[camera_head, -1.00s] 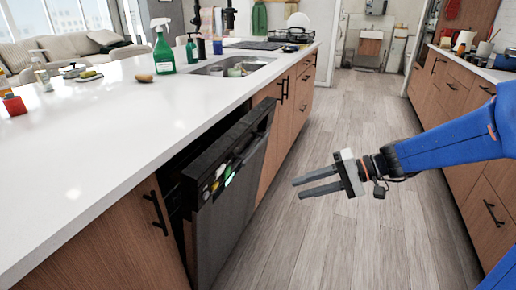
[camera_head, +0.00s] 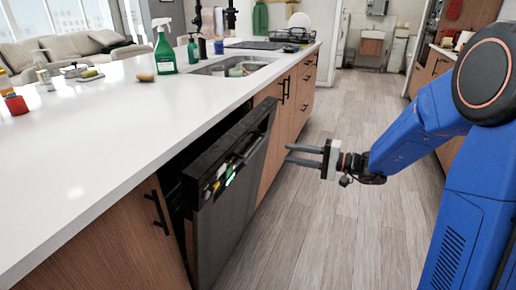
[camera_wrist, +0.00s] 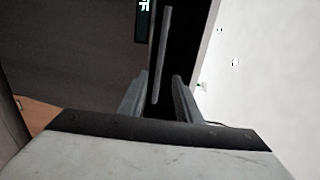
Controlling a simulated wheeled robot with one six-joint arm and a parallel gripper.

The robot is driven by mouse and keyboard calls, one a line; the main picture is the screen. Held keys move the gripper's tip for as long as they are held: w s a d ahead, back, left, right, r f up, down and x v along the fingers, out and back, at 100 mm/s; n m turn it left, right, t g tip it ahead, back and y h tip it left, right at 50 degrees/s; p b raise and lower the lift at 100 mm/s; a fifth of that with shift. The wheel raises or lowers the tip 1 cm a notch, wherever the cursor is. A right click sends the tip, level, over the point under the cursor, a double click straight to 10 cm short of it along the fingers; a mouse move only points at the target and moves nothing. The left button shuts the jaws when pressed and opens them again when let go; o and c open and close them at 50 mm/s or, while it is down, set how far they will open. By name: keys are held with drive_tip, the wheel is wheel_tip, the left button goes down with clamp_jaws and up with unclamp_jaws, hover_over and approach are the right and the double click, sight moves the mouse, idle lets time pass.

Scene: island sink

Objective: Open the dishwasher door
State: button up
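The dishwasher door (camera_head: 228,222) is a dark panel in the island front, left of centre in the head view. It is tilted out a little at the top, with a dark gap behind its upper edge. Small coloured marks show on its top strip. My gripper (camera_head: 288,155) is to the right of the door, with its two fingers apart and pointing left toward the door's far upper corner. Nothing is between the fingers in the head view. In the wrist view, the fingers (camera_wrist: 158,95) are apart, with a dark surface and a narrow grey strip beyond them.
The white countertop (camera_head: 110,125) overhangs the door. Wooden cabinets (camera_head: 290,105) with black handles flank it. A sink (camera_head: 235,66), a green spray bottle (camera_head: 164,55) and several small items are on the counter. The wooden floor (camera_head: 340,235) in the aisle is clear.

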sight(258, 147)
drive_tip(key=x, duration=1.3)
drive_tip(key=shift+a+f, duration=0.1)
drive_tip(key=shift+a, duration=0.1)
clamp_jaws()
